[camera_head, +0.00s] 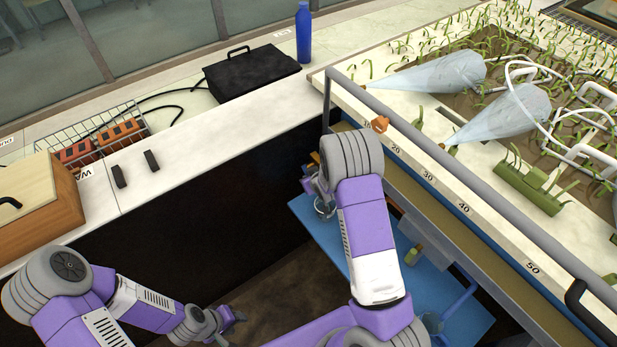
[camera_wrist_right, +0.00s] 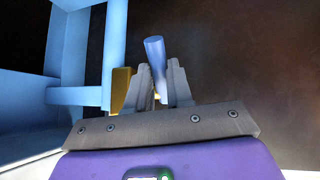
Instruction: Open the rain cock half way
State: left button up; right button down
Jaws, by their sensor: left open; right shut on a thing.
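In the right wrist view my right gripper (camera_wrist_right: 155,95) is shut on a blue lever handle (camera_wrist_right: 155,52), which sticks out past the fingertips. A brass-coloured valve part (camera_wrist_right: 121,90) sits just left of the fingers, beside a light blue frame (camera_wrist_right: 114,45). The handle and brass part look like the rain cock; its exact angle is hard to tell. In the head view the right arm hides most of that gripper and the cock. My left gripper (camera_head: 229,322) hangs open and empty at the lower left, away from the flume.
The flume rail (camera_head: 480,185) and its numbered edge run along the right. Clear cones (camera_head: 430,74) and green plants lie on the bed. A blue shelf (camera_head: 345,240) is under the right arm. A black case (camera_head: 250,73), blue bottle (camera_head: 303,35) and wooden box (camera_head: 45,225) stand on the counter.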

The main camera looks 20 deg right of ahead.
jog(key=c, duration=1.3)
grip_release()
jog(key=shift+s, duration=0.1)
jog(key=p+v, duration=0.1)
jog(key=v, duration=0.6)
jog(key=shift+s+r, duration=0.15)
jog(key=shift+r, duration=0.05)
jog(key=s+a+f+m+g+y, duration=0.2)
jog(key=s+a+f+g, duration=0.3)
jog(key=s+a+f, duration=0.55)
jog(key=s+a+f+g+y, duration=0.1)
jog(key=s+a, duration=0.1)
jog(key=s, duration=0.3)
jog(key=s+a+f+m+g+y, duration=0.1)
jog(key=s+a, duration=0.2)
jog(key=s, duration=0.1)
jog(key=s+a+f+g+y, duration=0.1)
jog(key=s+a, duration=0.2)
jog(key=s, duration=0.2)
jog(key=shift+s+a+f+m+g, duration=0.1)
jog(key=shift+s+f+m+g, duration=0.2)
jog(key=shift+s+m, duration=0.1)
